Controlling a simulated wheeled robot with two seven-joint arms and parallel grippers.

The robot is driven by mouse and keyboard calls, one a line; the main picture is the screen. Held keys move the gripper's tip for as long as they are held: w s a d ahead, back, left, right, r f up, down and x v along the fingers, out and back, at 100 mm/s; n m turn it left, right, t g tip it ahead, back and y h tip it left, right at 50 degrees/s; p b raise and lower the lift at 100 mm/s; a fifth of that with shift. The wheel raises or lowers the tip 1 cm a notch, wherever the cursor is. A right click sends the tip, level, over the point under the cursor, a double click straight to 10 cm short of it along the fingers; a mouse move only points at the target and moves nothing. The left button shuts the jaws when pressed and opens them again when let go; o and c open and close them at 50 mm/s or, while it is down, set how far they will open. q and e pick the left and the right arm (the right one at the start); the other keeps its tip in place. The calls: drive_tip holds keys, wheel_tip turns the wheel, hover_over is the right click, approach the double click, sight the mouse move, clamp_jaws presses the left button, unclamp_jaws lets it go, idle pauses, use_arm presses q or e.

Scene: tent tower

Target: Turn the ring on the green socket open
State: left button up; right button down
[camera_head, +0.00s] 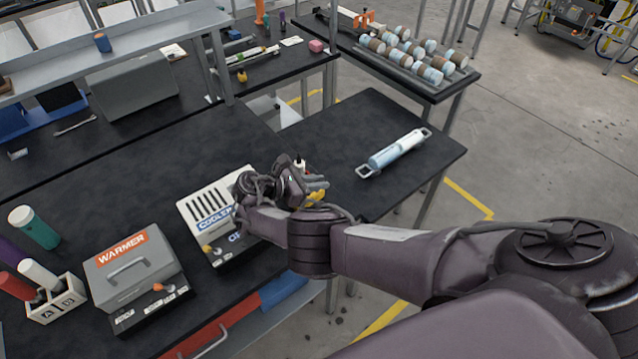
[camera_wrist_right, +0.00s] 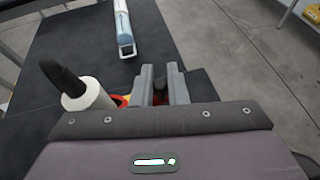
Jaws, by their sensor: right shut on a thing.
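My right gripper (camera_head: 312,190) is low over the dark table, just right of the cooler, with yellow parts showing at its tip. In the right wrist view its two grey fingers (camera_wrist_right: 160,78) close around a small dark part with red on it (camera_wrist_right: 160,97). Most of that part is hidden, so I cannot tell whether it is the ring. A white cylinder with a black rod (camera_wrist_right: 88,94) stands left of the fingers, with red and yellow at its base. I cannot make out a green socket in either view. My left gripper is not in view.
The white cooler box (camera_head: 208,207) and grey warmer box (camera_head: 132,262) stand left of my right gripper. A pale blue tube with end handles (camera_head: 395,152) lies beyond it. A rack of cylinders (camera_head: 415,82) is at the back. Table around the tube is clear.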

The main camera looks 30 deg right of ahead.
drive_tip(key=shift+s+a+f+m+g, duration=0.1)
drive_tip(key=shift+a+m+g, duration=0.15)
drive_tip(key=shift+m+g, duration=0.2)
drive_tip(key=c, duration=1.5)
unclamp_jaws()
drive_tip(key=shift+o, duration=0.2)
